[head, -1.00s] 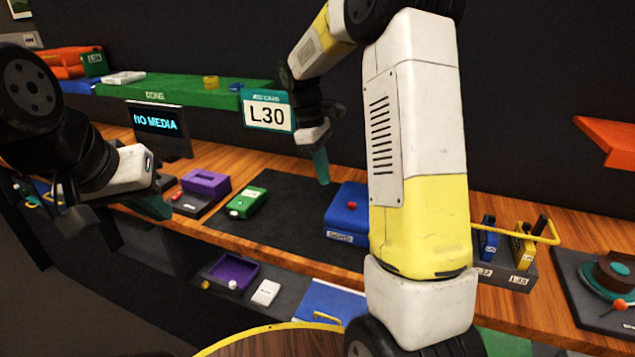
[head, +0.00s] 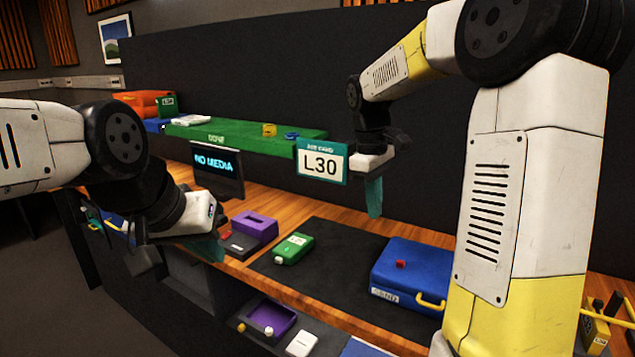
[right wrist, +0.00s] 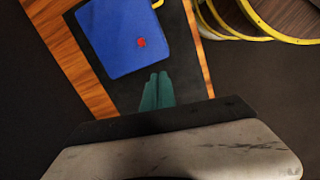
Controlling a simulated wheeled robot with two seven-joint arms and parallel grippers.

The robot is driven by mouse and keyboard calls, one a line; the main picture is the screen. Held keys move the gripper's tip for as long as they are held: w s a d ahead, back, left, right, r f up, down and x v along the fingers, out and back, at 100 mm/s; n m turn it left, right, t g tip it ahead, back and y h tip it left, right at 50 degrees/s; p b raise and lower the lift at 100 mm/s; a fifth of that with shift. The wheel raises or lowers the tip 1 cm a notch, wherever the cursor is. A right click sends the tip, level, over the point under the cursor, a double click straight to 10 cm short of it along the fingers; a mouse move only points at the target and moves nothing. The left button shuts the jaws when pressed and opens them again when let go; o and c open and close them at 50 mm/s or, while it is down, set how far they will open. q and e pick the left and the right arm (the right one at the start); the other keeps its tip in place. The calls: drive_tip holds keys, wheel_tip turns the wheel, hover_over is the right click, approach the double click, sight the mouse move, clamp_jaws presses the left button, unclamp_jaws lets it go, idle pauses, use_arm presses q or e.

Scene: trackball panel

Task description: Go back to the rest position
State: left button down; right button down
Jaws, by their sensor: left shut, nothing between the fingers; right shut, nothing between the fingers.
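My left gripper (head: 205,247) has teal fingers and hangs in front of the workbench at the left of the head view. It is shut and empty. My right gripper (head: 374,196) hangs with its fingers pointing down above the dark mat (head: 335,245). It is shut and empty, and its two teal fingers lie together in the right wrist view (right wrist: 157,91). A blue case (head: 420,270) with a red knob stands on the mat to the right of the right gripper. It also shows in the right wrist view (right wrist: 115,38). Neither gripper holds anything.
A small screen (head: 217,172) reads NO MEDIA, and a sign (head: 320,163) reads L30. A green shelf (head: 230,136) runs behind. A lower shelf holds a purple tray (head: 270,316) and a white block (head: 301,343).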

drive_tip(key=s+a+r+m+t+y, duration=0.1)
drive_tip(key=s+m+t, duration=0.2)
drive_tip(key=s, duration=0.6)
drive_tip(key=s+a+r+m+t+y, duration=0.1)
drive_tip(key=s+m, duration=0.4)
drive_tip(key=s, duration=0.5)
drive_tip(key=shift+s+r+m+t+y, duration=0.2)
drive_tip(key=shift+r+m+t+y, duration=0.2)
drive_tip(key=shift+t+y, duration=0.55)
drive_tip(key=shift+t+h, duration=0.25)
